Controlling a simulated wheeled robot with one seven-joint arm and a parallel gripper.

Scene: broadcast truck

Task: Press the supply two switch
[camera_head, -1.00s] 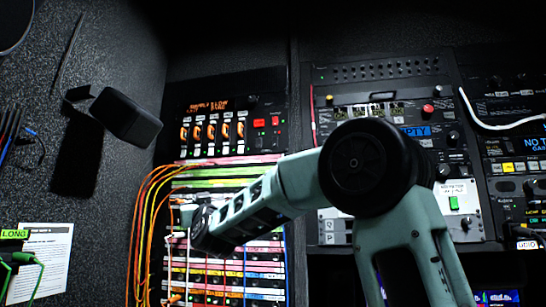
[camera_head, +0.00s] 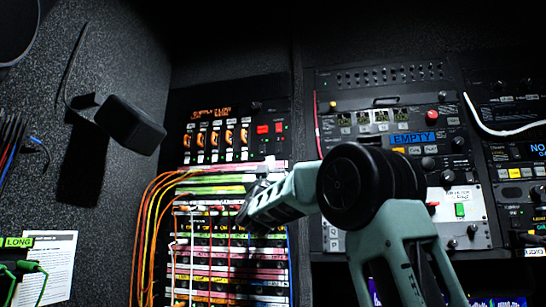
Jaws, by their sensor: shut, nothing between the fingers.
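A black power panel (camera_head: 224,128) with orange lettering stands in the rack, left of centre. The lettering is too blurred to tell which one is supply two. My arm reaches in from the lower right.
Orange and yellow cables (camera_head: 147,215) loop down left of a patch bay (camera_head: 225,262) below the panel. A control panel marked EMPTY (camera_head: 413,138) stands right of my arm. A black box (camera_head: 130,122) juts from the left wall.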

